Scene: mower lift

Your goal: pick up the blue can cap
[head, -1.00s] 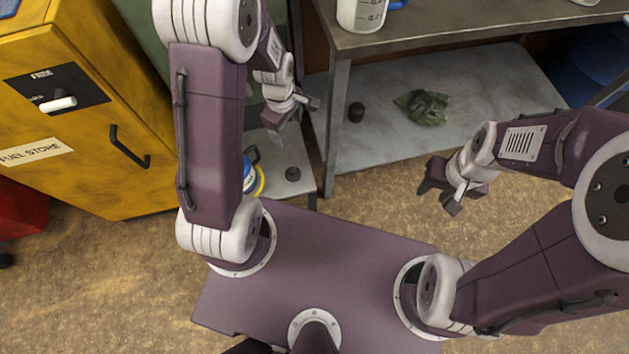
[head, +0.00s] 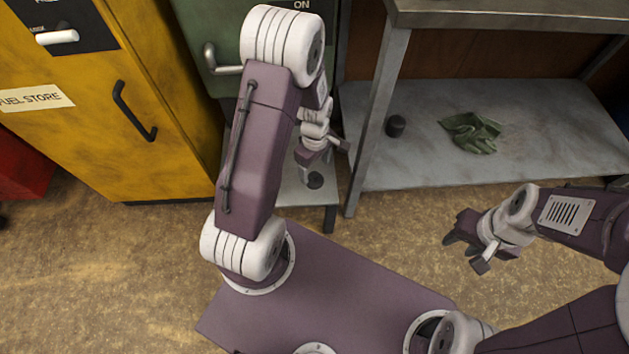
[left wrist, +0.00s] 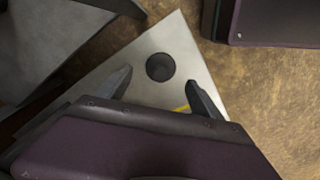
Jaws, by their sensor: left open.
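A dark round cap (head: 315,181) lies on a low pale stand (head: 297,196) beside the yellow cabinet. It looks nearly black, not blue. The left wrist view shows this cap (left wrist: 160,67) on the stand's bare top, ahead of the fingertips and roughly between them. My left gripper (head: 323,150) is open and empty above the stand, apart from the cap. A thin yellow edge (left wrist: 182,108) shows by its right finger; the rest of that thing is hidden. My right gripper (head: 469,254) appears open and empty over the floor at right.
A second dark round piece (head: 396,126) and a crumpled green cloth (head: 471,132) lie on the lower shelf (head: 420,165) of the metal bench. The bench leg (head: 372,130) stands close right of the stand. A yellow cabinet (head: 150,120) is at left, a green one (head: 215,50) behind.

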